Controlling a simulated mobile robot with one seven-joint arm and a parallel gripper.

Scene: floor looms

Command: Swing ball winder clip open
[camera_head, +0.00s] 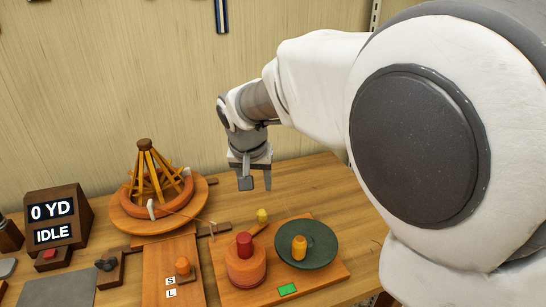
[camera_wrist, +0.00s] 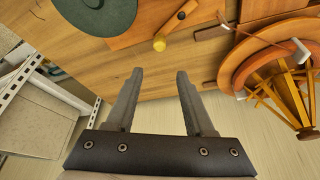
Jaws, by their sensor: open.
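The ball winder's wooden base (camera_head: 330,274) stands at the front right of the table in the head view. It carries a red-topped orange cylinder (camera_head: 246,263) and a dark green disc (camera_head: 320,245) with an orange peg (camera_head: 299,248). A wooden arm with a yellow knob (camera_head: 262,216) sticks out at its back; the knob also shows in the wrist view (camera_wrist: 159,44). I cannot tell which part is the clip. My gripper (camera_head: 257,186) is open and empty, above the table behind the winder. In the wrist view its fingers (camera_wrist: 157,75) have only table and floor between them.
A wooden yarn swift (camera_head: 150,183) stands left of my gripper, also at right in the wrist view (camera_wrist: 285,85). A display box (camera_head: 58,222) reads "0 YD" and "IDLE". A board with a switch marked S and L (camera_head: 172,270) lies in front. The back right table is clear.

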